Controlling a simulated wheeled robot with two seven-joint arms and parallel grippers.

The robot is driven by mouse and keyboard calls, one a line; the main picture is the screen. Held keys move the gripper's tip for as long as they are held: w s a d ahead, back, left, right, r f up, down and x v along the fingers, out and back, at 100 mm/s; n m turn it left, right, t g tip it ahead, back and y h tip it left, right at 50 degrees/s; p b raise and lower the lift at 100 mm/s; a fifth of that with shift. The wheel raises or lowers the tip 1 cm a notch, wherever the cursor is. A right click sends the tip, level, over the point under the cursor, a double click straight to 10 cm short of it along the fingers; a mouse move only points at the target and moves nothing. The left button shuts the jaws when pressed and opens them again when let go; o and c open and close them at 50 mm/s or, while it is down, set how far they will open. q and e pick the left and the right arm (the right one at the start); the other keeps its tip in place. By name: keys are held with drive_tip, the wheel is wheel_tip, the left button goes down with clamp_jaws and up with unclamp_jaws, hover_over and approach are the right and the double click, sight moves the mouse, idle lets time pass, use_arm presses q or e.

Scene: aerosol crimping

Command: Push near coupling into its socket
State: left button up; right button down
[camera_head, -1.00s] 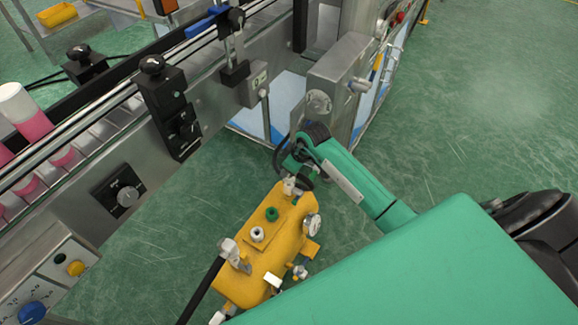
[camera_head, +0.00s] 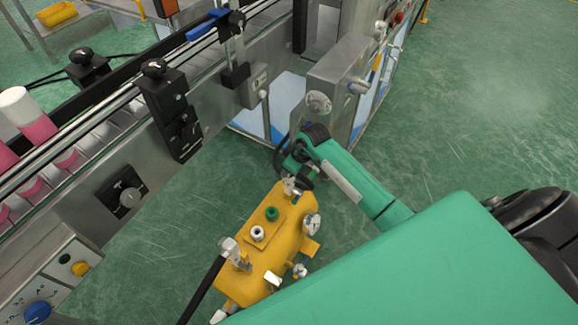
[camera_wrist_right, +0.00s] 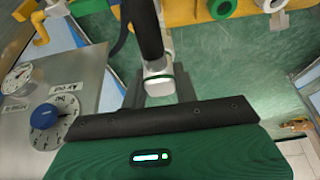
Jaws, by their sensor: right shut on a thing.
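The yellow block (camera_head: 262,262) with ports and fittings is at lower centre in the head view. A grey-white coupling (camera_head: 233,250) with a black hose sits at its near left corner, with no fingers at it. Another pale fitting (camera_head: 290,186) is at its far end, close to my right gripper (camera_head: 302,172). In the right wrist view, my right gripper (camera_wrist_right: 158,92) is shut on a pale coupling (camera_wrist_right: 158,82) with a green ring and a black hose. The yellow block (camera_wrist_right: 180,12) shows along the top there. I cannot tell the coupling's seating. My left gripper is out of view.
A conveyor (camera_head: 110,120) with pink-and-white cans runs along the left. A grey metal box (camera_head: 345,75) stands just beyond my right wrist. A panel with a blue knob (camera_wrist_right: 43,117) and a gauge (camera_wrist_right: 18,78) is at left in the wrist view. Open green floor lies right.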

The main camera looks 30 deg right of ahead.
drive_tip(key=shift+f, duration=0.2)
idle(0.4)
drive_tip(key=c, duration=1)
unclamp_jaws()
drive_tip(key=p+v, duration=0.1)
drive_tip(key=v, duration=1.3)
drive_tip(key=shift+p, duration=0.3)
drive_tip(key=shift+f, duration=0.15)
